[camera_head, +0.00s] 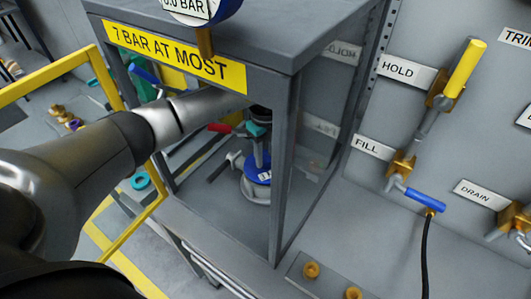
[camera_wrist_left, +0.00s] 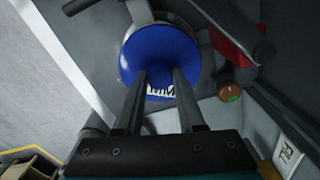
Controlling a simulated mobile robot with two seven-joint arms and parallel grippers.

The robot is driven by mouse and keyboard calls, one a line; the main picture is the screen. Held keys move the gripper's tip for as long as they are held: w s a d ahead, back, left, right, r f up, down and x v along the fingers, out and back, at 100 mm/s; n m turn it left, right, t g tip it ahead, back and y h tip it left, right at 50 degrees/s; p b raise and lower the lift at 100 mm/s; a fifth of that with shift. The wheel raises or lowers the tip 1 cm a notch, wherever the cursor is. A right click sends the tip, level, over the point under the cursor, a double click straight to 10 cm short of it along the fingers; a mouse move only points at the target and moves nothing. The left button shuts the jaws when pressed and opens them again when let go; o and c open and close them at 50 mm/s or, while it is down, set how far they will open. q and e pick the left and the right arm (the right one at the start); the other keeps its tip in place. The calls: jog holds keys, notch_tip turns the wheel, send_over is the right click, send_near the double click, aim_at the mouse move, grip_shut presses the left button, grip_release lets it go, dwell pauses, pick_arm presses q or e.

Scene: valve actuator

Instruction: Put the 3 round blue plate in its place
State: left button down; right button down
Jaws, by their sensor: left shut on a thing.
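The round blue plate (camera_head: 257,176) is inside the grey cabinet, low down, directly over a grey round valve body (camera_head: 257,192). In the left wrist view the blue plate (camera_wrist_left: 160,48) fills the upper middle, with a white mark at its near edge. My left gripper (camera_head: 259,160) reaches into the cabinet from the left and points down at the plate. In the left wrist view its two fingers (camera_wrist_left: 166,75) are shut on a part of the plate. I cannot tell if the plate rests flat on the body below. My right gripper is not in view.
The cabinet frame (camera_head: 284,150) stands close around my left arm, with a yellow "7 BAR AT MOST" label (camera_head: 172,57). A red handle (camera_head: 219,128) is beside the gripper. A yellow rail (camera_head: 45,77) is at left. Valves with HOLD (camera_head: 400,69) and FILL (camera_head: 372,146) signs are at right.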

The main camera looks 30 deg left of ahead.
aim_at(265, 158)
pick_arm(q)
jog(key=shift+f+b, duration=0.3)
jog(key=shift+f, duration=0.2)
jog(key=shift+c, duration=2.2)
grip_release()
jog(key=shift+f, duration=0.1)
notch_tip(265, 158, up, 12)
jog(key=shift+b, duration=0.3)
